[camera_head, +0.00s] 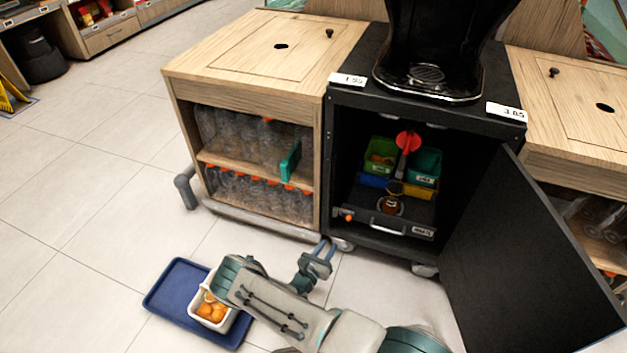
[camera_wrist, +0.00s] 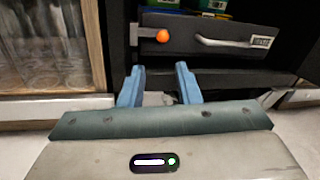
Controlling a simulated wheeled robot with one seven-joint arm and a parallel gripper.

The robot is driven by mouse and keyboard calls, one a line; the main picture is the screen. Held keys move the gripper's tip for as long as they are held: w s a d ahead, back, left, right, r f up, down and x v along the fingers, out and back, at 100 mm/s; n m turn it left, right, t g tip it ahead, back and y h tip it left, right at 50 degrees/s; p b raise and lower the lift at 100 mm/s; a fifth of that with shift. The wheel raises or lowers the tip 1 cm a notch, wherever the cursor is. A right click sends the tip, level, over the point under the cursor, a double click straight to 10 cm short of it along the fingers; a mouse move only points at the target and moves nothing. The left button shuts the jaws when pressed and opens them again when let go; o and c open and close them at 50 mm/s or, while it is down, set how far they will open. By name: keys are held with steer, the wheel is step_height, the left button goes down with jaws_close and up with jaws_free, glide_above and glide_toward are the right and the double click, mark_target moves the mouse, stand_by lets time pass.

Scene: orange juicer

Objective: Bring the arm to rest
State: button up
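My gripper (camera_head: 318,256) hangs low in front of the juicer cabinet. In the wrist view its two blue fingers (camera_wrist: 158,85) stand apart, with nothing between them. Past the fingertips is the lower front of the open black cabinet (camera_head: 334,160), with a dark drawer (camera_wrist: 205,38) that has a grey handle and an orange knob. My arm reaches across the bottom of the head view, above the floor. The cabinet door (camera_head: 530,255) stands wide open to the right.
A blue tray (camera_head: 168,288) on the left holds a white basket (camera_head: 228,318) with oranges. A wooden cabinet (camera_head: 250,157) with bottles stands left of the black one. Green bins (camera_head: 424,165) sit inside the black cabinet.

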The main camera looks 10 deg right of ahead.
steer(key=s+d+r+m+g+p, duration=0.2)
steer(key=r+m+g+p, duration=0.35)
steer(key=r, duration=0.85)
steer(key=s+d+r+m+g+p, duration=0.15)
steer(key=r+m+g+p, duration=0.4)
steer(key=r, duration=0.95)
steer(key=s+d+r+m+g+p, duration=0.1)
steer(key=s+r+m+g+p, duration=0.2)
steer(key=r+m, duration=0.8)
steer(key=s+a+r+m+t+y+p, duration=0.1)
steer(key=s+r+y+p, duration=0.3)
steer(key=r, duration=1)
steer(key=s+a+r+m+t+y+p, duration=0.1)
steer(key=s+r+m+y+p, duration=0.3)
steer(key=r, duration=1)
steer(key=s+a+r+m+t+y+p, duration=0.1)
steer(key=s+a+r+m+y+p, duration=0.1)
steer(key=s+r+p, duration=0.7)
step_height(320, 180, up, 5)
steer(key=s+m+y, duration=0.1)
steer(key=s, duration=0.1)
steer(key=shift+s+a+y+p, duration=0.25)
steer(key=shift+s+y+p, duration=0.05)
steer(key=shift+s+y, duration=0.1)
steer(key=shift+d, duration=0.1)
